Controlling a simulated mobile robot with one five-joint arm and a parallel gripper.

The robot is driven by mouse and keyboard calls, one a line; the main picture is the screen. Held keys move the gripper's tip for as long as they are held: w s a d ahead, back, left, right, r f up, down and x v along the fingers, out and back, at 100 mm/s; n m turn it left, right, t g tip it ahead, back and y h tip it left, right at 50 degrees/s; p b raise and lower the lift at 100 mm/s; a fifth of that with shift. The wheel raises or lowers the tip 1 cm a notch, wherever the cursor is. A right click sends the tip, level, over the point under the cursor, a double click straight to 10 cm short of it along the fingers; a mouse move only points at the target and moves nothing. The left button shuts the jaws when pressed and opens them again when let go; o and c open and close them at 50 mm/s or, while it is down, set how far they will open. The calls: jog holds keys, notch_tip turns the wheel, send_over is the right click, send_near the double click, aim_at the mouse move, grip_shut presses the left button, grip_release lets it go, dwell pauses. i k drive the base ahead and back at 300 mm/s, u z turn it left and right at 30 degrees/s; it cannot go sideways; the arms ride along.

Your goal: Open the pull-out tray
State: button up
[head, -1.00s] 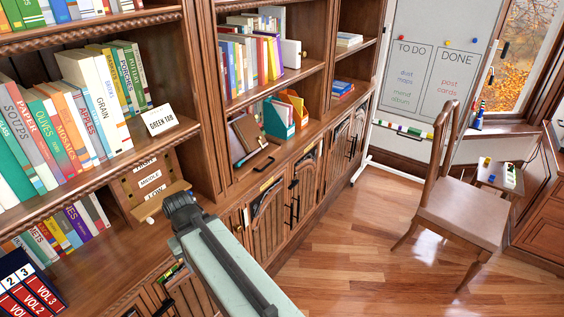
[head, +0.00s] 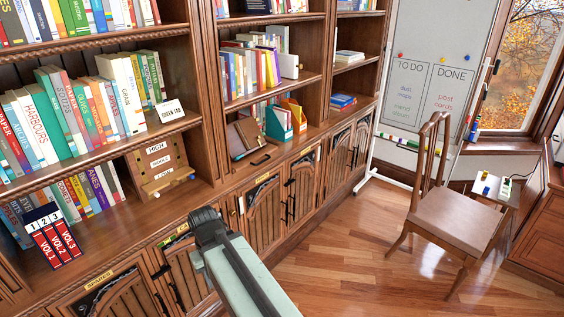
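A dark handle (head: 261,160) sits at the front edge of the middle bookcase shelf. It appears to belong to the pull-out tray, whose front looks level with the shelf edge; I cannot make out the tray's outline. My gripper (head: 207,218) is at the far end of my pale green arm, in the lower middle of the head view. It appears below and left of the handle, apart from it. Its fingers are seen from behind as a dark block, so their opening does not show. Nothing held is visible.
Above the handle stand a brown slanted book (head: 243,138) and a teal file box (head: 279,123). Slatted cabinet doors (head: 265,215) with dark handles line the bookcase below. A wooden chair (head: 455,215) stands at right. The wooden floor (head: 345,245) between is clear.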

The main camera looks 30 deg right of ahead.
aim_at(238, 146)
jog(key=u, duration=0.2)
jog(key=i, duration=0.85)
jog(key=z, duration=0.2)
jog(key=k, duration=0.8)
jog(key=u, duration=0.15)
jog(key=i, duration=0.45)
